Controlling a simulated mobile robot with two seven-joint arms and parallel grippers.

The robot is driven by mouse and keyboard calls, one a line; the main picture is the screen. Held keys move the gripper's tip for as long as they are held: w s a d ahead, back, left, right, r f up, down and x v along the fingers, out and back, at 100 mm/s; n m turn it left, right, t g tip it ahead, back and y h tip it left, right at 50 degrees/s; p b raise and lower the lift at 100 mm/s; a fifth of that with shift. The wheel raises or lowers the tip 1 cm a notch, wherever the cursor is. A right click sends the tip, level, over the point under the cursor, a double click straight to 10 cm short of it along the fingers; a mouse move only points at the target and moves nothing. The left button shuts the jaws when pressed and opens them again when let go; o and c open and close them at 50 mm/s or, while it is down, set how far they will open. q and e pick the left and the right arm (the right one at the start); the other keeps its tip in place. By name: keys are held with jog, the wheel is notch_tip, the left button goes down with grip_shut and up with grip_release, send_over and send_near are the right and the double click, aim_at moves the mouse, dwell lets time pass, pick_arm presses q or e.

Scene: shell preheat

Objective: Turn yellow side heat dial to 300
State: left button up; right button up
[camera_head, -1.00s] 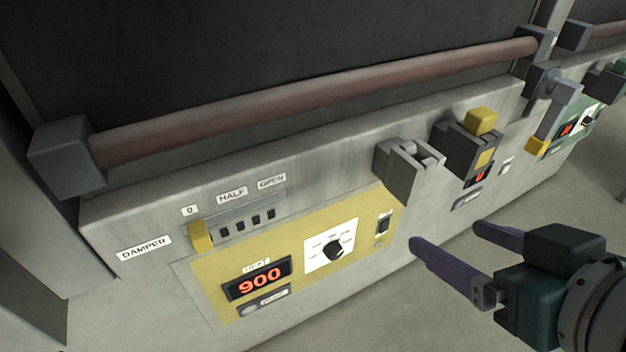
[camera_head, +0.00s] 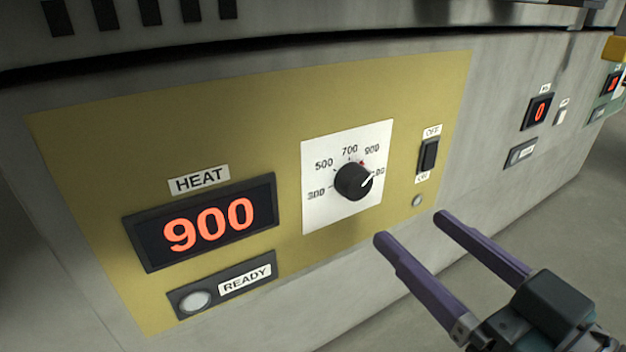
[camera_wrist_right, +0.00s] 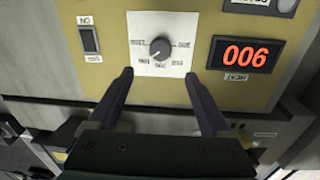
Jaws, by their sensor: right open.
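The heat dial is a black round knob (camera_head: 353,181) on a white square plate (camera_head: 318,213) in the yellow panel (camera_head: 290,115). Its plate reads 300, 500, 700, 900 and a partly hidden last number. The heat display (camera_head: 208,222) reads 900. My right gripper (camera_head: 411,227) is open and empty, its purple fingers below and right of the dial in the head view. In the right wrist view the knob (camera_wrist_right: 160,48) appears upside down, just beyond and between the fingertips (camera_wrist_right: 158,75), apart from them. My left gripper is out of view.
A READY light (camera_head: 195,300) is under the display. Farther right are another display (camera_head: 538,111) and a green panel (camera_head: 606,103). Space before the panel looks clear.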

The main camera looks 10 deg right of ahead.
aim_at(361, 185)
jog(key=b+x, duration=0.3)
jog(key=x, duration=0.7)
jog(key=shift+f, duration=0.2)
jog(key=shift+c, duration=0.3)
jog(key=shift+s, duration=0.1)
jog(key=c, duration=0.3)
grip_shut()
